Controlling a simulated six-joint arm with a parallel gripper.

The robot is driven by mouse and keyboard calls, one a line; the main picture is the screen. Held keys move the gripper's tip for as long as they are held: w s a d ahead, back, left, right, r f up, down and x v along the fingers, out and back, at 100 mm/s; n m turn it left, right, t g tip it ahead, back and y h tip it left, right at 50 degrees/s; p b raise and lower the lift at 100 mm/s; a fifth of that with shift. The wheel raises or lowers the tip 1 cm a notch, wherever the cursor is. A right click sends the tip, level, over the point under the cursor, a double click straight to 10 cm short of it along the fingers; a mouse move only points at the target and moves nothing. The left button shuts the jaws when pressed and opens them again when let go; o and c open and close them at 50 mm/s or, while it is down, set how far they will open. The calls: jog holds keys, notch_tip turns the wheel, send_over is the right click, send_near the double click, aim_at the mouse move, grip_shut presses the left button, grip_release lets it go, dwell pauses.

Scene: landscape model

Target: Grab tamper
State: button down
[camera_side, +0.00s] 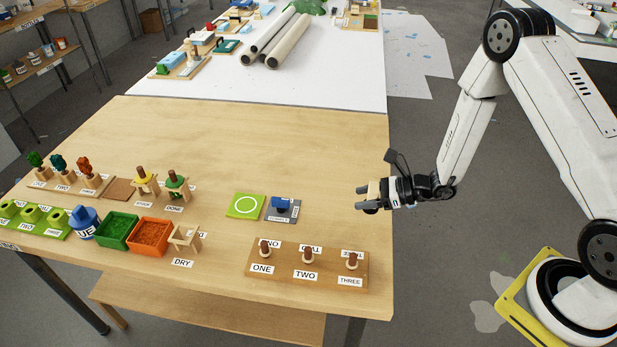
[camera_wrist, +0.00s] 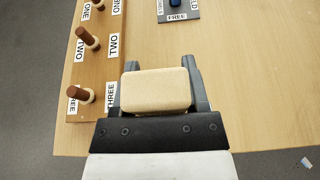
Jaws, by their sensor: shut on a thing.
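My gripper (camera_side: 371,197) is shut on a pale beige block with rounded edges (camera_wrist: 157,90). The block sits between the two grey fingers in the wrist view. I hold it in the air near the right edge of the wooden table (camera_side: 250,140). I cannot tell for sure whether this block is the tamper, and its underside is hidden. A wooden rack (camera_side: 284,275) labelled ONE, TWO and THREE holds brown-handled pegs. In the wrist view the rack (camera_wrist: 98,55) lies to the left of my gripper.
A green pad with a white circle (camera_side: 246,206) and a grey plate with a blue piece (camera_side: 282,208) lie left of my gripper. Green (camera_side: 117,231) and orange (camera_side: 150,235) trays stand further left. The table's back middle is clear.

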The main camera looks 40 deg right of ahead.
jog(key=s+r, duration=0.5)
jog(key=s, duration=0.4)
jog(key=shift+s, duration=0.4)
jog(key=shift+d, duration=0.1)
